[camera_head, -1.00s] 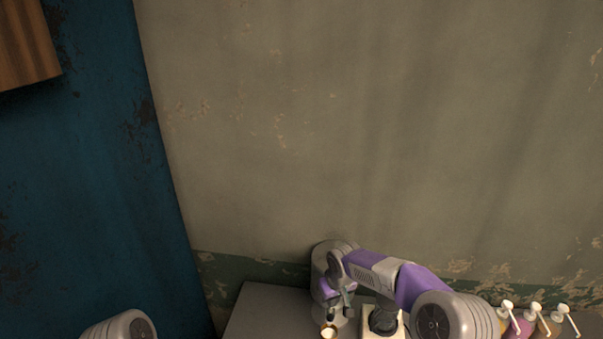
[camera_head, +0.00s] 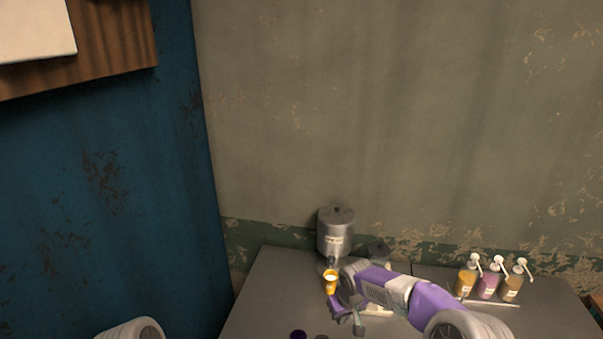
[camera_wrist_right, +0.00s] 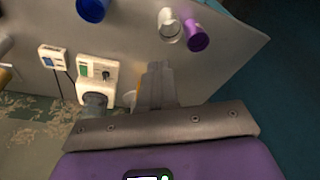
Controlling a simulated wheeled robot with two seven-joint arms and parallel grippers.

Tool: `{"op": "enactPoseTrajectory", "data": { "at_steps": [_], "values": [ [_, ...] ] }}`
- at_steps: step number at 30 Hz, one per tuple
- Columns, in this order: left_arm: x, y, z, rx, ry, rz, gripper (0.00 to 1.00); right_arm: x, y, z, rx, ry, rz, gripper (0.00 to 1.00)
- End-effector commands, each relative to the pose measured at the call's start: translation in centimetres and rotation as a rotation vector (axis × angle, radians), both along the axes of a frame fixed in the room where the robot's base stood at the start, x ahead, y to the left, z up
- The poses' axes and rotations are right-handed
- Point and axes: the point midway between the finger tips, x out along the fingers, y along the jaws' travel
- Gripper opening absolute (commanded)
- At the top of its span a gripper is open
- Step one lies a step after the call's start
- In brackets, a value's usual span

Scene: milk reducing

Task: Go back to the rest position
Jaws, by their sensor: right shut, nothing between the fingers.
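My right gripper (camera_head: 358,326) hangs over the grey table (camera_head: 262,290) in the head view, in front of the silver dispenser. In the right wrist view, its fingers (camera_wrist_right: 157,78) are together with nothing held between them. A yellow cup (camera_head: 330,284) with pale contents stands below the dispenser, left of my right wrist and apart from the gripper. My left gripper is out of the head view; only a rounded part of my left arm shows at the bottom left.
The silver dispenser (camera_head: 336,236) stands at the table's back. Several pump bottles (camera_head: 488,284) stand at the right. The right wrist view shows a blue cup (camera_wrist_right: 92,8), a whitish cup (camera_wrist_right: 170,27), a purple cup (camera_wrist_right: 196,38) and a white device (camera_wrist_right: 98,76).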

Motion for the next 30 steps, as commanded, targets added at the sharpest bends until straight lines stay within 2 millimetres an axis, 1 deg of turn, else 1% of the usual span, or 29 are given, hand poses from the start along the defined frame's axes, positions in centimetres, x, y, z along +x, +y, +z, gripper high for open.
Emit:
{"op": "enactPoseTrajectory", "data": {
  "at_steps": [1,5,8,11,14,15,16,17,18,20,21,24,25,27,30],
  "values": [
    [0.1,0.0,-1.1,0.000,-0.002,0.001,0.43,-0.8,0.1,-2.7,0.014,0.023,0.000,0.00],
    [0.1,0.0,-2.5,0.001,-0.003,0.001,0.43,-2.4,0.8,-6.7,0.062,0.046,-0.005,0.00],
    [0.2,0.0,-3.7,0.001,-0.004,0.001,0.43,-3.9,1.3,-10.2,0.104,0.069,-0.015,0.00],
    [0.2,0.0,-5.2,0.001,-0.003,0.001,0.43,-5.9,1.9,-14.1,0.152,0.094,-0.034,0.00],
    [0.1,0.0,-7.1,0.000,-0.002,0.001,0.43,-8.8,2.4,-19.1,0.208,0.128,-0.072,0.00],
    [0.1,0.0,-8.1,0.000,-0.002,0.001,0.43,-10.2,2.6,-21.3,0.234,0.143,-0.094,0.00],
    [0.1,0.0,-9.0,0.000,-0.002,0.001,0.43,-11.5,2.8,-23.2,0.253,0.156,-0.115,0.00],
    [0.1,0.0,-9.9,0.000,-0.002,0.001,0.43,-13.0,2.9,-25.1,0.273,0.171,-0.139,0.00],
    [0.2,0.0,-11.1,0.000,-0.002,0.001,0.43,-14.9,3.0,-27.6,0.297,0.187,-0.177,0.00],
    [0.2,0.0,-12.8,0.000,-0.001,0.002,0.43,-17.8,3.1,-30.9,0.326,0.208,-0.236,0.00],
    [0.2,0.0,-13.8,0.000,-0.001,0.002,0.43,-19.7,3.0,-32.7,0.339,0.219,-0.276,0.00],
    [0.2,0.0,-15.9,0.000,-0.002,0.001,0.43,-23.9,2.6,-36.3,0.353,0.243,-0.372,0.00],
    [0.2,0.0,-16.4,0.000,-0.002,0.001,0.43,-25.0,2.5,-37.0,0.352,0.248,-0.396,0.00],
    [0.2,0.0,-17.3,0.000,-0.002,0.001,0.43,-27.1,2.2,-38.4,0.348,0.256,-0.443,0.00],
    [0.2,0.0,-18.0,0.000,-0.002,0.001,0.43,-29.0,1.8,-39.3,0.340,0.262,-0.488,0.00]
  ]
}}
